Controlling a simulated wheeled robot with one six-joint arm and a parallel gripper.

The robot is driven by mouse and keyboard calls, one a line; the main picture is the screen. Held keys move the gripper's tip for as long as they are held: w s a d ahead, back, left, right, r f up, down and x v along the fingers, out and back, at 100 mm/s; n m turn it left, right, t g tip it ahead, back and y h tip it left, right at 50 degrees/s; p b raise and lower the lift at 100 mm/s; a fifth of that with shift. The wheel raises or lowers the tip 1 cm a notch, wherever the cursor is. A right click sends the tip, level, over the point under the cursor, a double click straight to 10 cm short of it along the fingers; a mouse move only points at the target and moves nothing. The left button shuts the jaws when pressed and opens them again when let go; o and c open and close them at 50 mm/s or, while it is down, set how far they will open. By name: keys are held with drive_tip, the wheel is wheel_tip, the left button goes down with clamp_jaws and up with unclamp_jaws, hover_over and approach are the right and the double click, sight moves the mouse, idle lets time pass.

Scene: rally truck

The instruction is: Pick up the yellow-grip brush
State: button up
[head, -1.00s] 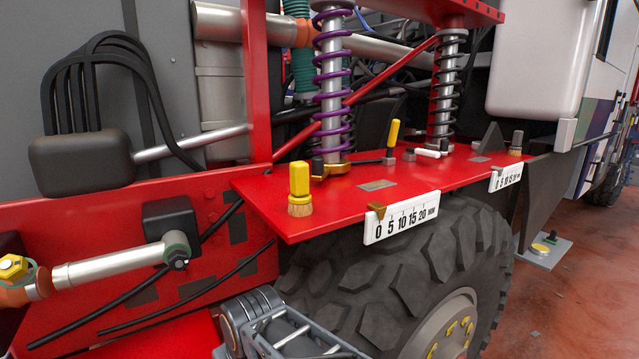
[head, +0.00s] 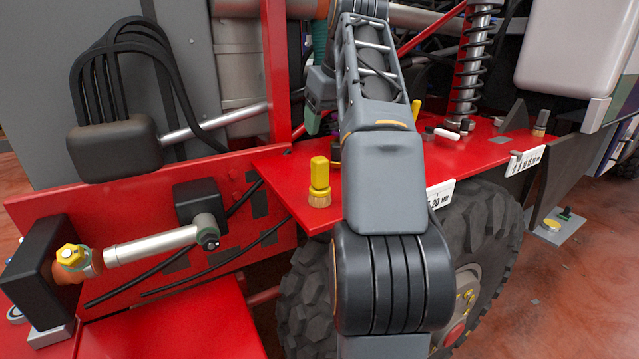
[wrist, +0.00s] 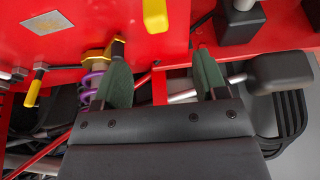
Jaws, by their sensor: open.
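The yellow-grip brush (head: 319,176) stands upright, bristles down, near the left end of the red shelf (head: 285,180) above the tyre. In the wrist view its yellow grip (wrist: 155,14) shows at the top edge, beyond the fingertips and between their lines; its bristles are out of frame there. My gripper (wrist: 160,55) is open and empty, with green finger pads apart on either side. In the head view a green finger of my gripper (head: 313,121) shows just above and behind the brush, apart from it; my arm hides the rest.
A yellow-handled tool (head: 416,109) lies on the shelf behind my arm, also seen in the wrist view (wrist: 36,88). A brass-coloured part (wrist: 97,55) and purple spring (wrist: 92,84) stand close to one finger. A grey-handled brush (head: 541,121) stands far right.

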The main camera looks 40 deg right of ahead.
sight(320, 158)
drive_tip(key=b+x, duration=0.1)
drive_tip(key=x, duration=0.2)
drive_tip(key=b+x, duration=0.1)
drive_tip(key=x, duration=0.2)
drive_tip(key=shift+d, duration=0.25)
drive_tip(key=shift+b+x, duration=0.3)
drive_tip(key=shift+x, duration=3.1)
drive_tip(key=shift+r, duration=0.1)
drive_tip(key=c, duration=1)
drive_tip(key=shift+w+r, duration=0.1)
drive_tip(key=shift+r, duration=0.05)
